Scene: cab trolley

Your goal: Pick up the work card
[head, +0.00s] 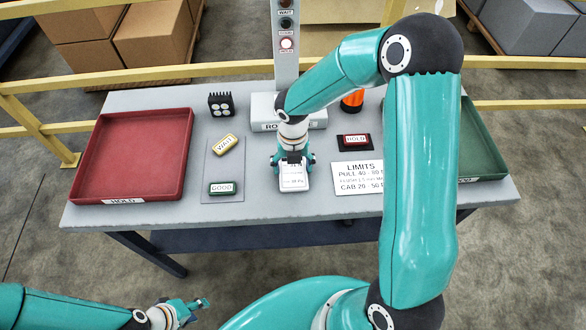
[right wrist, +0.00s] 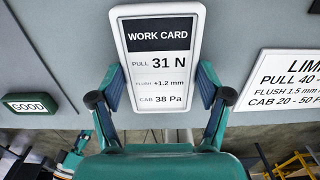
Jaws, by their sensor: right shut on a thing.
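The work card (right wrist: 160,75) is a white-framed plate with a black header. It reads PULL 31 N, FLUSH +1.2 mm, CAB 38 Pa. In the head view the card (head: 293,181) is at the middle of the grey table, partly under my right gripper (head: 292,166). My right gripper (right wrist: 160,95) is shut on the card, one finger against each long side near its lower half. I cannot tell whether the card touches the table. My left gripper (head: 193,308) is empty and open, low in the head view, in front of the table.
A red HOLD tray (head: 125,198) is at left and a green tray (head: 490,176) at right, partly behind my arm. WAIT (head: 225,143), GOOD (head: 222,188) and red HOLD (head: 355,139) blocks lie around. A LIMITS sign (head: 358,176) is right of the card. A post (head: 286,65) stands behind.

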